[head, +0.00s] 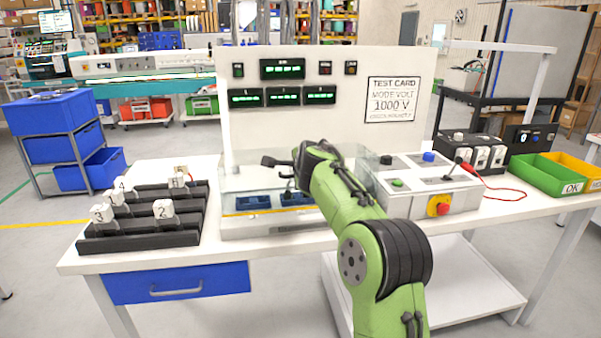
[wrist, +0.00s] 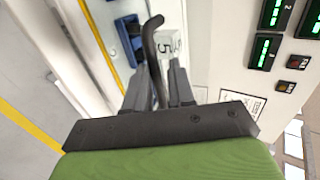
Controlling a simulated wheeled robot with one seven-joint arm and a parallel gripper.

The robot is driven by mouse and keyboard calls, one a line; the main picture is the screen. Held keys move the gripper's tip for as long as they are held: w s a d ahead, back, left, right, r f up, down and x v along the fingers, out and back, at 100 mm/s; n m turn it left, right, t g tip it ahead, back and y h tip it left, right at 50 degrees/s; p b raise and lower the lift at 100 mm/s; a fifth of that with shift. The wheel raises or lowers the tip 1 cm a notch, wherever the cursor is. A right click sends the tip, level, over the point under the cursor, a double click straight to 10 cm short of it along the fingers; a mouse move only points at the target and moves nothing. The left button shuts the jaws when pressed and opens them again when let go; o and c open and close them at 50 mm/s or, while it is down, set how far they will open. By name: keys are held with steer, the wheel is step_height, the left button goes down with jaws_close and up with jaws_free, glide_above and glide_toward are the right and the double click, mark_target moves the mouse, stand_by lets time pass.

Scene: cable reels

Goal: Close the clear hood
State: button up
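The clear hood (head: 236,179) is see-through and hard to make out over the test bay at the front of the white test station. I cannot tell its exact angle. My gripper (head: 284,165) is at the front of the station, above the bay; its fingers are small and dark there. In the wrist view the grey fingers of my gripper (wrist: 159,75) stand a little apart, with a bent black bar (wrist: 152,35) between them. It looks like the hood's handle. I cannot tell whether the fingers press on it. A white block marked 5 (wrist: 168,44) lies beyond the fingers.
Dark racks with white numbered blocks (head: 163,209) stand on the table at left. A control box with a red and yellow button (head: 439,205) stands right of the bay. Green (head: 545,176) and yellow bins are at far right. An upright display panel (head: 340,125) rises behind the bay.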

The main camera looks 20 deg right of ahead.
steer(key=shift+o, duration=1.2)
steer(key=shift+w, duration=0.1)
steer(key=shift+r, duration=0.1)
steer(key=v, duration=1.5)
steer(key=shift+s, duration=0.35)
steer(key=shift+a, duration=0.15)
